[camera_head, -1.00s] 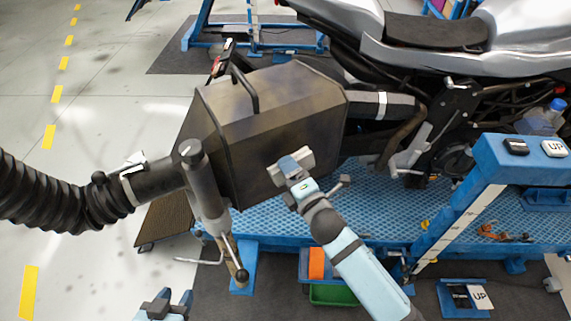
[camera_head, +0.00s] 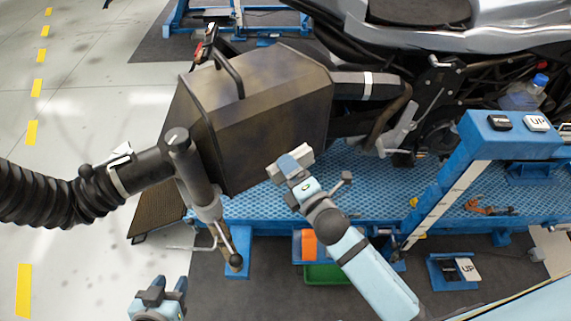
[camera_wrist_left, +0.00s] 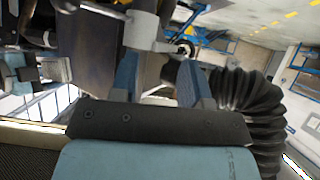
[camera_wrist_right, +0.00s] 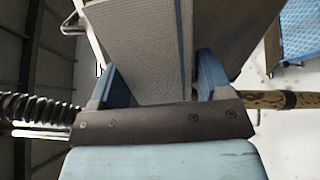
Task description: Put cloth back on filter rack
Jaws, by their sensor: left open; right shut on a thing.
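My right gripper (camera_head: 294,162) is shut on a small pale grey, block-like thing (camera_head: 305,154), which may be the folded cloth. It is held up in front of the lower right edge of a dark box. In the right wrist view a grey textured piece (camera_wrist_right: 140,45) fills the space between the fingers (camera_wrist_right: 157,80). My left gripper (camera_head: 165,292) is open and empty at the bottom of the head view; its spread fingers also show in the left wrist view (camera_wrist_left: 160,80). I cannot tell which thing is the filter rack.
The dark box (camera_head: 265,105) with a handle joins a black ribbed hose (camera_head: 35,195) and stands by a motorcycle (camera_head: 450,40). A blue lift platform (camera_head: 350,205) lies below. A blue post frame (camera_head: 510,140) is at the right. Orange and green bins (camera_head: 325,273) sit low. Floor at left is clear.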

